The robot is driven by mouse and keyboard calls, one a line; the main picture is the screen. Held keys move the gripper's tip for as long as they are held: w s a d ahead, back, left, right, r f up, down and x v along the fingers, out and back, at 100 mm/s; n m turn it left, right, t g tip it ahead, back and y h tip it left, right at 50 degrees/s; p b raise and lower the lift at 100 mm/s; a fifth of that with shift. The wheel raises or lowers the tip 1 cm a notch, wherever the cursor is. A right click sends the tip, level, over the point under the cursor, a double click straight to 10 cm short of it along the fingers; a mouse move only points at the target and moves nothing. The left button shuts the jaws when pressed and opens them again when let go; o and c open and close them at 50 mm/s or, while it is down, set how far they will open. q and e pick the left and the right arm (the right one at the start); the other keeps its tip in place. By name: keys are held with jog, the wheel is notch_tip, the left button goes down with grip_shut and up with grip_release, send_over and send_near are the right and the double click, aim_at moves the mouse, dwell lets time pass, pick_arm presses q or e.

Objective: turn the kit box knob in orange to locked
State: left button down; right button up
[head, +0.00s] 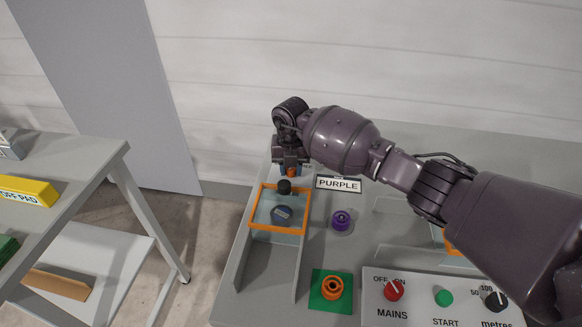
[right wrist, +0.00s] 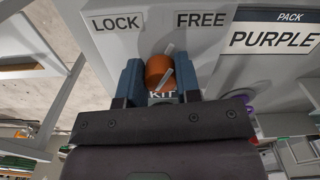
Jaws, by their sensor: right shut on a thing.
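The orange kit box knob (right wrist: 158,72) sits on a grey panel above a partly hidden "KIT" label. "LOCK" (right wrist: 117,22) is printed up to its left and "FREE" (right wrist: 200,20) up to its right. A pale pointer mark on the knob leans slightly right of straight up, between the two words. My right gripper (right wrist: 160,78) has a finger on each side of the knob and is shut on it. In the head view the right gripper (head: 290,160) points down over the knob (head: 291,171), which is mostly hidden. My left gripper is not in view.
An orange-framed clear box (head: 252,208) with a black handle is just in front of the gripper. A side table (head: 70,185) stands left.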

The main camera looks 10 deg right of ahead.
jog(key=n, duration=0.5)
jog(key=shift+n+b, duration=0.3)
jog(key=shift+n, duration=0.1)
jog(key=n, duration=0.5)
jog(key=shift+a+b, duration=0.1)
jog(key=shift+b, duration=0.3)
jog(key=shift+n, duration=0.4)
jog(key=o, duration=0.9)
jog(key=shift+o, duration=0.2)
notch_tip(320, 180, up, 11)
jog(key=p, duration=0.1)
jog(key=shift+f, duration=0.1)
